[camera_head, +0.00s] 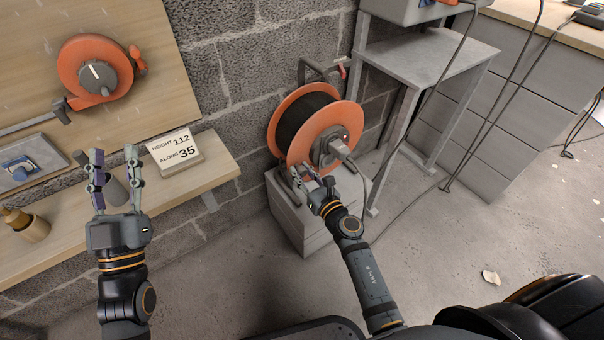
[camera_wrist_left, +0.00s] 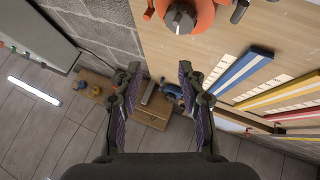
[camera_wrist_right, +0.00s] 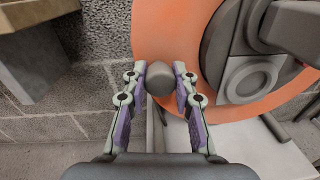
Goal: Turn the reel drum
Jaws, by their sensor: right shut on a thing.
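The reel drum (camera_head: 306,117) has orange side discs and a dark winding between them. It stands in a frame on a grey block beside the wall. My right gripper (camera_head: 317,179) is at the lower front of its near disc. In the right wrist view, the fingers (camera_wrist_right: 160,70) are shut on a rounded grey knob (camera_wrist_right: 160,82) in front of the orange disc (camera_wrist_right: 168,25). How the knob joins the disc is hidden. My left gripper (camera_head: 115,158) is open and empty above the wooden shelf, away from the drum; its spread fingers show in the left wrist view (camera_wrist_left: 159,72).
A sign (camera_head: 175,151) reading "HEIGHT 112, ALONG 35" stands on the shelf (camera_head: 219,165). A smaller orange reel (camera_head: 97,69) is on the wooden board. A grey metal stand (camera_head: 433,62) is right of the drum, with hanging cables. The floor in front is mostly clear.

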